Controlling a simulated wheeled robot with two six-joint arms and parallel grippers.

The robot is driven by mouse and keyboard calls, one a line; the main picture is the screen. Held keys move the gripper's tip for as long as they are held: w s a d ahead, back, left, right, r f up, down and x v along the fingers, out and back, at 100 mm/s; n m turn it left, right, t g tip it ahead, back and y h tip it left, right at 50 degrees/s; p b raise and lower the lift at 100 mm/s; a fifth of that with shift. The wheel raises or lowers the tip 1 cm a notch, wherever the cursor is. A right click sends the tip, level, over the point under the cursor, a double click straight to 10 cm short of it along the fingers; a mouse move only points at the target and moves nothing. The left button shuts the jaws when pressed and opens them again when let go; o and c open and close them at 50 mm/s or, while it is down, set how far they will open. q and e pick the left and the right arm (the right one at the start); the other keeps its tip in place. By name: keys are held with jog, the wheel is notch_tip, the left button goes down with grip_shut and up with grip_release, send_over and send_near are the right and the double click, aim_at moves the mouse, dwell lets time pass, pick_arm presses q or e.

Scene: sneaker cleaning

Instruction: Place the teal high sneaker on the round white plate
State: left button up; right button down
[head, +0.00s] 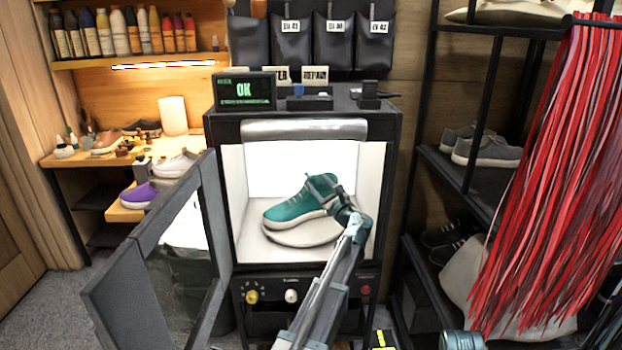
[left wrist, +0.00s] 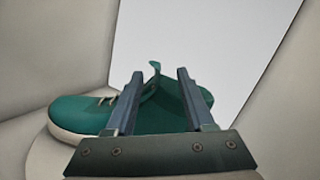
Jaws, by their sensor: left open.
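The teal high sneaker (head: 290,207) stands upright on the round white plate (head: 305,235) inside the lit white cabinet, its toe to the left. In the left wrist view the teal sneaker (left wrist: 85,116) lies beyond and below my fingers, and part of the plate (left wrist: 45,150) shows under its toe. My left gripper (head: 332,188) is at the sneaker's heel and collar. Its two fingers (left wrist: 160,98) are apart, with the sneaker's collar and heel tab showing between them. I cannot tell whether they touch it. My right gripper is not in view.
The cabinet door (head: 160,255) stands open to the left. A display reading OK (head: 244,90) and small items stand on top of the cabinet. A dark shelf rack (head: 480,180) with shoes and hanging red strips (head: 545,170) are to the right. A workbench (head: 90,158) is at the left.

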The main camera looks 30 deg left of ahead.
pick_arm(q)
jog(key=v, duration=0.5)
jog(key=s+d+f+n+g+h+p, duration=0.3)
jog(key=s+d+n+g+h+p, duration=0.2)
jog(key=s+d, duration=1.1)
jog(key=s+d+f+n+g+h+p, duration=0.2)
jog(key=s+d+n+g+h+p, duration=0.3)
jog(key=s+d+n+h+p, duration=0.5)
jog(key=s+d+n+p, duration=0.1)
jog(key=s+d+p, duration=0.2)
jog(key=s+d, duration=0.4)
jog(key=shift+s+f+g+p, duration=0.35)
jog(key=shift+s+f+g, duration=0.05)
jog(key=shift+s, duration=0.4)
